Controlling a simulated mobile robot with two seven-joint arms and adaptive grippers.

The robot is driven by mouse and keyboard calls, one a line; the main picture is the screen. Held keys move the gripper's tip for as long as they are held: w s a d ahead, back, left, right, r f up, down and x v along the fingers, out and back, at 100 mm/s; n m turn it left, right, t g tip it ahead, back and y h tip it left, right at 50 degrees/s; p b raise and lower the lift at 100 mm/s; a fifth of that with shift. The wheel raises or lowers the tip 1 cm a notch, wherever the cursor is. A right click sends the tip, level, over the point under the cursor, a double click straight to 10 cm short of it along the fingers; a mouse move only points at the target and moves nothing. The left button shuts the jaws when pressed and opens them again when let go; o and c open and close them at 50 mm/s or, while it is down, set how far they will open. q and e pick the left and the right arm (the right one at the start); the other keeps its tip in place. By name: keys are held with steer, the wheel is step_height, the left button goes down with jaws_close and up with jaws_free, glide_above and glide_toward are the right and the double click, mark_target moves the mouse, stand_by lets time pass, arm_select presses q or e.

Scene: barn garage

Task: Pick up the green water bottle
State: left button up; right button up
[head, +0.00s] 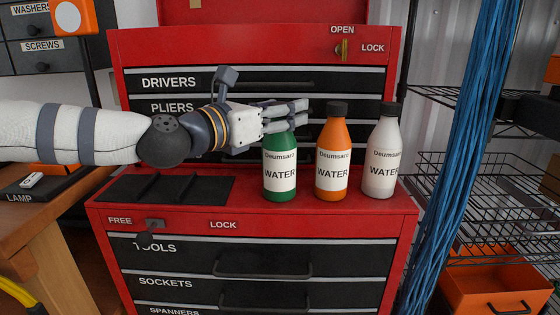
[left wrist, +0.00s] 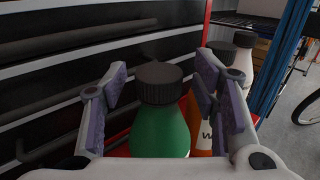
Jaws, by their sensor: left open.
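The green water bottle (head: 279,175) stands upright on the red tool chest's ledge, leftmost of three bottles. My left gripper (head: 290,112) reaches in from the left at the height of its top and hides its cap in the head view. In the left wrist view, the green bottle (left wrist: 160,125) with its dark cap shows between the two open fingers of my left gripper (left wrist: 160,90). The fingers are apart from each other, and I cannot tell whether either touches the bottle. My right gripper is not in view.
An orange bottle (head: 331,155) stands close to the right of the green one, and a white bottle (head: 382,155) stands beyond it. Drawers of the red tool chest (head: 400,205) rise behind. Blue cables (head: 462,150) and a wire shelf (head: 500,190) are at the right.

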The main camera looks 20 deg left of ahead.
arm_select(q)
jaws_close()
steer(key=shift+r, duration=0.1)
steer(key=shift+r, duration=0.1)
